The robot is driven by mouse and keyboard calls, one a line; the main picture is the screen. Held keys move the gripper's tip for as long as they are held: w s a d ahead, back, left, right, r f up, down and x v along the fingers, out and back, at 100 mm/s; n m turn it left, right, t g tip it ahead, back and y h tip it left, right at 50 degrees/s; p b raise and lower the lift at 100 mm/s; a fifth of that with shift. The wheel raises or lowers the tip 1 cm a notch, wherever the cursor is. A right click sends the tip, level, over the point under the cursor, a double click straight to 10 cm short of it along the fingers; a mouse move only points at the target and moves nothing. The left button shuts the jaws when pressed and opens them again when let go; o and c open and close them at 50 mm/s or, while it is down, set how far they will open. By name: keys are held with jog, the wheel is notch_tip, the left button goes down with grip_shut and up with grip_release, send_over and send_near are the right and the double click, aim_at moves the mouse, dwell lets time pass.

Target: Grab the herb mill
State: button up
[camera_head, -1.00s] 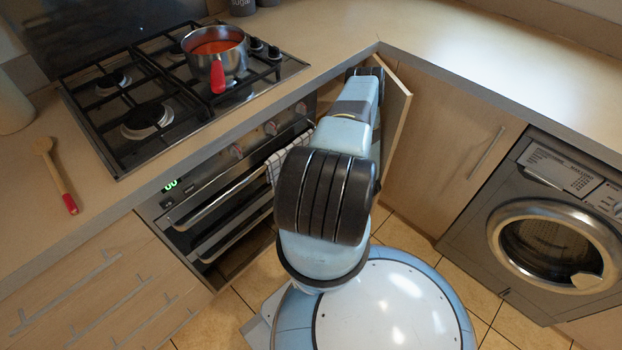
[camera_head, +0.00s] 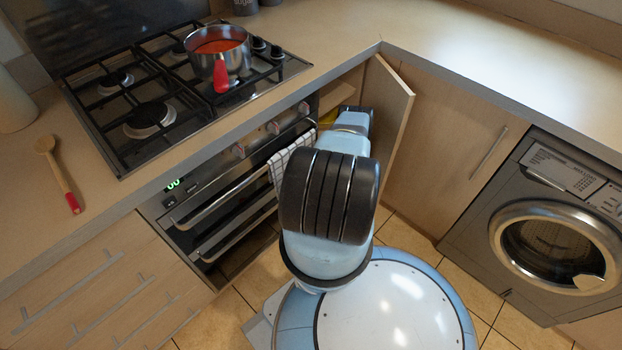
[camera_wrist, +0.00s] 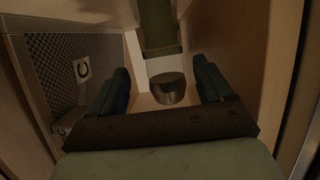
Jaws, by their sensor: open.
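My gripper (camera_wrist: 160,72) shows in the wrist view with its two dark fingers well apart and nothing clasped. Ahead of the gap between them is a short dark metallic cylinder (camera_wrist: 168,90), which may be part of the herb mill. Above it in the picture is an olive-green piece with a ridged collar (camera_wrist: 158,28). A pale patch lies between the two, and I cannot tell whether they are one object. In the head view my gripper is hidden behind my arm, at the open corner cupboard.
The open cupboard door (camera_head: 398,122) stands close to the right of my arm. The oven (camera_head: 235,195) with a checked towel (camera_head: 290,160) is on the left. A perforated panel (camera_wrist: 75,75) flanks my gripper on the left. A yellow item (camera_head: 328,118) shows inside the cupboard.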

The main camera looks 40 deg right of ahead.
jog(key=shift+a+x, duration=0.1)
jog(key=shift+x, duration=1.55)
jog(key=shift+a+x, duration=0.15)
jog(key=shift+x, duration=1.5)
jog(key=shift+r, duration=0.1)
jog(key=c, duration=1.2)
